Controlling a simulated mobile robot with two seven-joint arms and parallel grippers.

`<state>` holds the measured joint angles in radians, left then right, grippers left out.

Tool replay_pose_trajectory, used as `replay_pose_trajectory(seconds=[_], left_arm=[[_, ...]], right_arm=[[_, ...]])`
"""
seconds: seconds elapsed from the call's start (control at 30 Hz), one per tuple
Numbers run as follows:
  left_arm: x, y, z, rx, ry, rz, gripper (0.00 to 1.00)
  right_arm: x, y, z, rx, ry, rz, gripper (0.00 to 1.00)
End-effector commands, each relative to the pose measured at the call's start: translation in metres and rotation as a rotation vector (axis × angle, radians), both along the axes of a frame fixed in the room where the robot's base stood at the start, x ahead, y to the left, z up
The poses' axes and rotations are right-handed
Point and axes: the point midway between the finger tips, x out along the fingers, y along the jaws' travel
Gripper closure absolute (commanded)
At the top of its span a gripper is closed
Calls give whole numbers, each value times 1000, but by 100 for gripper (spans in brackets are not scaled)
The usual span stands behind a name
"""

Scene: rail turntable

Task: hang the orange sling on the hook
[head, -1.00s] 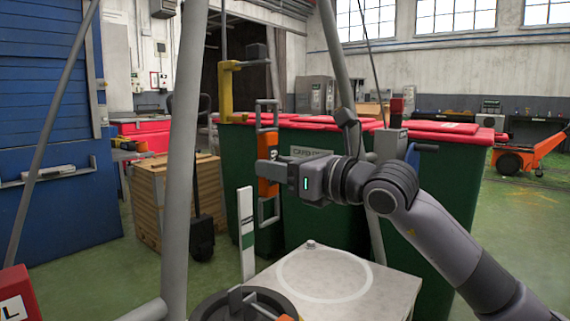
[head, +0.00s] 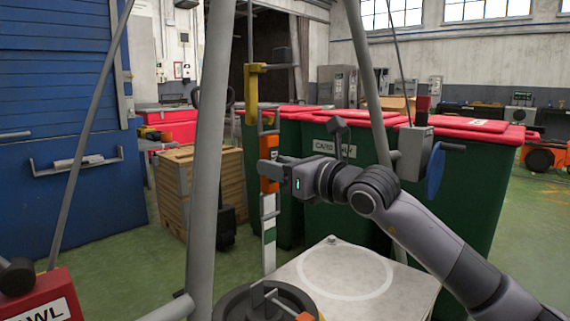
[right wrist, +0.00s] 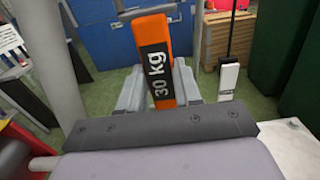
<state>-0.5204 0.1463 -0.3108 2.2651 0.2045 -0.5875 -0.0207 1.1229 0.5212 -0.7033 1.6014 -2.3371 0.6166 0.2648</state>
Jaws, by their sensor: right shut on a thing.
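In the right wrist view the sling (right wrist: 156,62) carries a black "30 kg" label. My right gripper (head: 273,167) is shut on the orange body, one grey finger on each side of it in the right wrist view. The yellow hook (head: 252,88) is just above in the head view. The sling's upper loop overlaps the hook's lower end in the picture; I cannot tell whether it is around it or apart. My left gripper is not in view.
Grey frame legs (head: 209,150) stand left and right of the sling. A pale table (head: 395,300) with a white ring is below right. Green bins (head: 345,205) with red lids and a wooden crate (head: 170,195) stand behind. A red box (head: 45,300) is at lower left.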

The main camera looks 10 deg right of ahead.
Motion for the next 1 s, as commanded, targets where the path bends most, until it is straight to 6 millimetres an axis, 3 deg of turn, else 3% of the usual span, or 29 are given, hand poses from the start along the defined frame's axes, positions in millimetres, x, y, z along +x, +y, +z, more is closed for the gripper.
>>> replay_pose_trajectory(seconds=[0.17, 0.43, 1.0], left_arm=[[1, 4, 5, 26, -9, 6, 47], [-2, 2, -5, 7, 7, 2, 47], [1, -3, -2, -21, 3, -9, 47]], right_arm=[[9, 6, 3, 0, -4, 1, 100], [17, 12, -8, 1, -3, 0, 100], [20, 14, -11, 0, -4, 0, 100]])
